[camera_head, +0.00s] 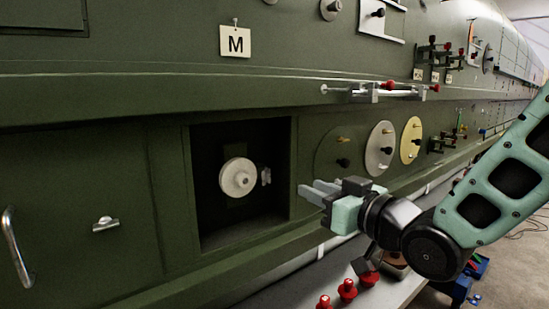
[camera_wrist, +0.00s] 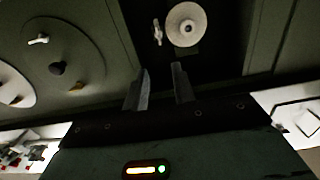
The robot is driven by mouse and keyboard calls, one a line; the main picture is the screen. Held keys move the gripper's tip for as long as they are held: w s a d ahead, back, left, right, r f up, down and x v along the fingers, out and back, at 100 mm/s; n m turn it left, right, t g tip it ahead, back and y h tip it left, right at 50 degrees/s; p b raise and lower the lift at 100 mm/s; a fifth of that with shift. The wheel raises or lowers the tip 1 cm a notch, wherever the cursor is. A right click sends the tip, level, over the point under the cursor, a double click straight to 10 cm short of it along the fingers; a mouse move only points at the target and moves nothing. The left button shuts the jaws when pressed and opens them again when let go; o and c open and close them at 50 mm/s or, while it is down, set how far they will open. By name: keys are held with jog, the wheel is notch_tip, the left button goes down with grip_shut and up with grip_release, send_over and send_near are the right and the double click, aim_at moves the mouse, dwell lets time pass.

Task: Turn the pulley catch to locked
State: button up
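The pale round pulley (camera_head: 236,180) sits inside a dark square recess in the green fuselage side. The small pale catch (camera_head: 266,176) is mounted just right of it on the recess's back. In the wrist view the pulley (camera_wrist: 183,38) is at top centre, with the catch (camera_wrist: 157,32) just left of it, its bar roughly upright. My gripper (camera_head: 312,188) is in front of the recess's right edge, apart from the catch. In the wrist view my gripper (camera_wrist: 160,68) shows two separated fingers with nothing between them, below the catch.
The recess's right edge (camera_head: 294,168) is close to my gripper. Right of it are round plates, one white (camera_head: 379,162) and one yellow (camera_head: 410,153), with small knobs. Red knobs (camera_head: 347,290) stand on the ledge below. A closed panel with a handle (camera_head: 17,247) is at left.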

aim_at(267, 177)
jog(key=p+x, duration=0.7)
jog(key=x, duration=0.6)
jog(key=shift+a+f, duration=0.1)
grip_shut()
